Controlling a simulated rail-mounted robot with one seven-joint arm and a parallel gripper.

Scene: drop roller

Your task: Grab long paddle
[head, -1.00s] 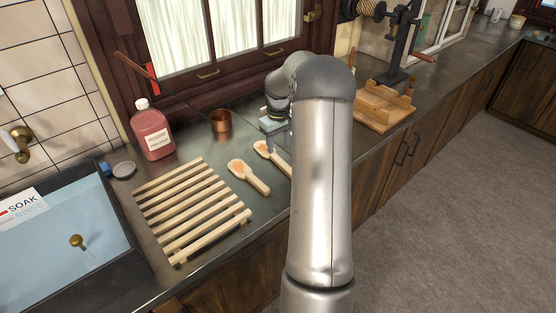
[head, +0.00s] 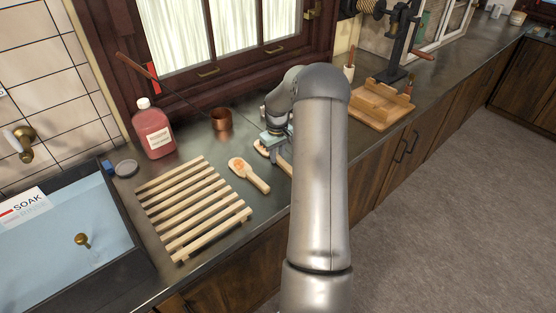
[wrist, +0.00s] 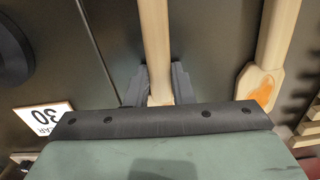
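Two pale wooden paddles lie on the dark counter. One paddle (head: 248,174), with an orange patch on its head, lies clear of my gripper; its orange head (wrist: 260,84) also shows at the right of the wrist view. The other paddle (head: 261,148) lies partly under my gripper (head: 274,141), with much of it hidden by my arm. In the wrist view, my gripper (wrist: 160,88) has one finger on each side of that paddle's handle (wrist: 155,40). The fingers are close to the wood; whether they press on it is unclear. Which paddle is longer is unclear.
A slatted wooden rack (head: 192,208) lies left of the paddles, beside the water-filled sink tray (head: 130,262). A red bottle (head: 153,130) and a copper cup (head: 221,120) stand behind. A wooden tray (head: 383,108) sits to the right.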

